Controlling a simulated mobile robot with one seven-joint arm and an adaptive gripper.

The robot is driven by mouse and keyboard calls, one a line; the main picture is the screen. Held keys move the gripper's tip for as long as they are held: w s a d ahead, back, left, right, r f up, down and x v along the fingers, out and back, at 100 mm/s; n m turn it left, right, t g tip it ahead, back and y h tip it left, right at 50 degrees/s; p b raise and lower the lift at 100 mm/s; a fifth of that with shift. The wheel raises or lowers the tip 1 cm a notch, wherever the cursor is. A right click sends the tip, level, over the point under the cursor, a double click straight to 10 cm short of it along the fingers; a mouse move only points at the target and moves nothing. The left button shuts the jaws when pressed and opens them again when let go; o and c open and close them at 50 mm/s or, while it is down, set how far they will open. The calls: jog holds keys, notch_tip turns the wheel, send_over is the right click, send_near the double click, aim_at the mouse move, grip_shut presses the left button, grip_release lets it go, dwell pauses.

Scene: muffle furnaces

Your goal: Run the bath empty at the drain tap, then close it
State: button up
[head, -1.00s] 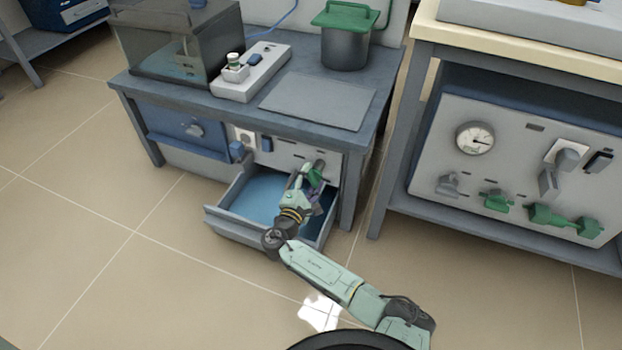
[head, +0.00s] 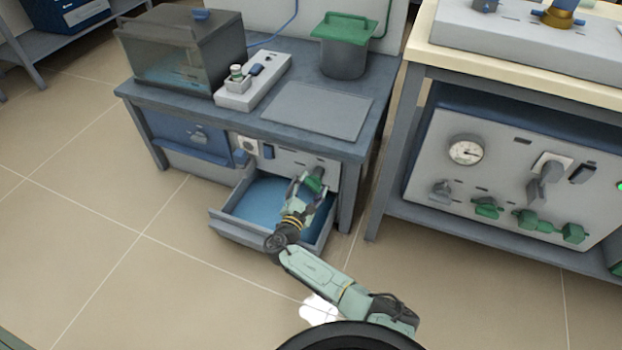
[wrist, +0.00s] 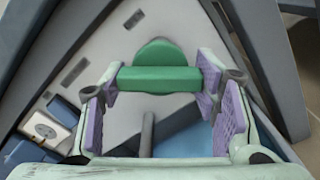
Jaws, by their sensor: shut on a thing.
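The green drain tap handle (head: 314,181) is on the front panel below the bench top, right of centre. In the wrist view the handle (wrist: 160,79) lies crosswise between the purple-padded fingers. My gripper (head: 309,186) is shut on it; the fingers also show in the wrist view (wrist: 160,90). A grey spout-like rod (wrist: 147,132) points down below the handle. The bath seems to be the clear-walled tank (head: 180,62) on the bench top; its water level is hard to tell. An open tray (head: 240,232) with a blue inside stands out below the tap.
A white switch box (head: 252,85), a flat grey plate (head: 318,110) and a green-lidded pot (head: 344,60) are on the bench. A second bench with a gauge (head: 466,151) and more green taps (head: 486,207) stands to the right.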

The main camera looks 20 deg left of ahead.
jog(key=n+p, duration=0.3)
jog(key=p, duration=0.1)
jog(key=shift+r+n, duration=0.25)
jog(key=shift+n, duration=0.15)
jog(key=n+p, duration=0.3)
jog(key=n, duration=0.1)
jog(key=shift+d+f+p, duration=0.1)
jog(key=shift+f+p, duration=0.1)
jog(key=shift+p, duration=0.15)
jog(key=shift+f, duration=0.1)
jog(key=o, duration=1.1)
jog(key=shift+o, duration=0.3)
jog(key=s, duration=1.2)
jog(key=shift+a, duration=0.2)
